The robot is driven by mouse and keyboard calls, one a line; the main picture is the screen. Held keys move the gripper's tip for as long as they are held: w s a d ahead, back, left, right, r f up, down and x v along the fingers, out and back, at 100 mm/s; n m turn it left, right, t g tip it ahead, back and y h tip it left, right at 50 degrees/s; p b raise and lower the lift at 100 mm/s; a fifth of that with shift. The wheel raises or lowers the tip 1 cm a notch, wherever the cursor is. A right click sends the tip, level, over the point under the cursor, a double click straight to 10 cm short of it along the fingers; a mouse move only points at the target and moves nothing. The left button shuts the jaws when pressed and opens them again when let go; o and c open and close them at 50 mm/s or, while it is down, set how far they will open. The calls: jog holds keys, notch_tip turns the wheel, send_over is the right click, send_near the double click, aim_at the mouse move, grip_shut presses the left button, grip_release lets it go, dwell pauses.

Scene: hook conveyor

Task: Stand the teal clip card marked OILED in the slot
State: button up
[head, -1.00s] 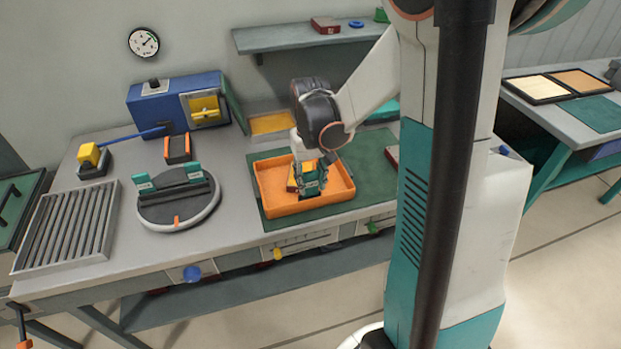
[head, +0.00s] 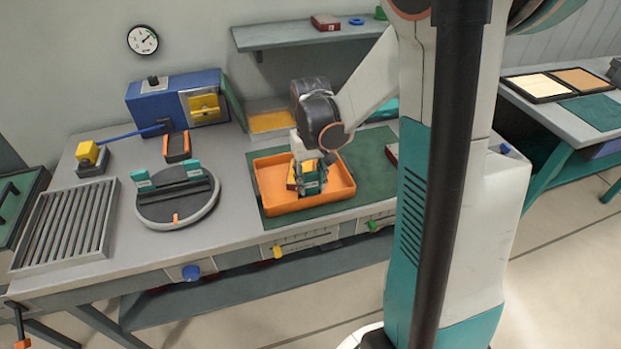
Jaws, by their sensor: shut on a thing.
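My gripper (head: 312,179) points down into the orange tray (head: 335,200), shut on a small teal card with a pale label (head: 312,186). The label is too small to read, so I cannot tell whether it says OILED. The gripper partly hides the card, and I cannot tell whether it touches the tray floor. A round grey stand (head: 205,208) with a dark slotted bar (head: 178,190) is to the left. Two teal pieces with pale labels, one at the left (head: 143,181) and one at the right (head: 194,170), stand at the bar's back edge.
A yellow and red piece (head: 291,177) lies in the tray beside my gripper. The tray sits on a green mat (head: 374,165). A ribbed grey rack (head: 68,226), a blue machine (head: 160,100) and an orange-black block (head: 177,147) surround the stand. Bare bench separates stand and tray.

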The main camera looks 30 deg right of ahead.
jog(key=shift+f+b, duration=1)
jog(key=shift+f, duration=0.2)
dwell(0.6)
jog(key=o, duration=0.8)
jog(key=shift+o, duration=0.2)
jog(key=shift+r, duration=0.15)
